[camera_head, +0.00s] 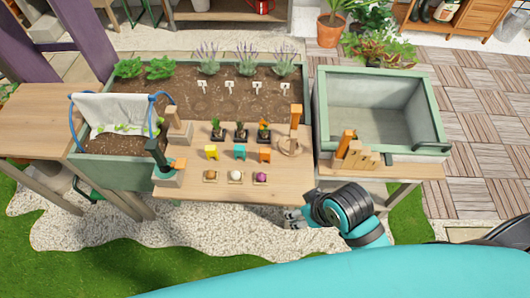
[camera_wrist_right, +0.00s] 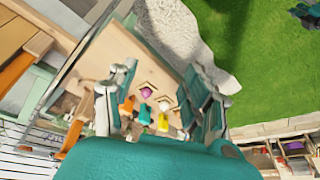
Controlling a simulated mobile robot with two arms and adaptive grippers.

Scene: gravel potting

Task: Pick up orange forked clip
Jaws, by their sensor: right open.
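The orange forked clip (camera_head: 265,155) lies on the wooden tabletop at the right end of a row, beside a teal clip (camera_head: 239,152) and a yellow clip (camera_head: 211,153). In the right wrist view the orange clip (camera_wrist_right: 127,106) shows between my fingers, beyond them and nearer the left finger. My right gripper (camera_head: 292,218) is open and empty by the table's front right edge, apart from the clip. It also shows in the right wrist view (camera_wrist_right: 158,100), with fingers spread. My left gripper is not in view.
Three bulbs, including a purple one (camera_head: 261,177), sit in front of the clips. Three small potted plants (camera_head: 240,132) stand behind them. A wooden stand with an upright tool (camera_head: 295,118) is at the right. A green-rimmed basin (camera_head: 436,118) lies further right.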

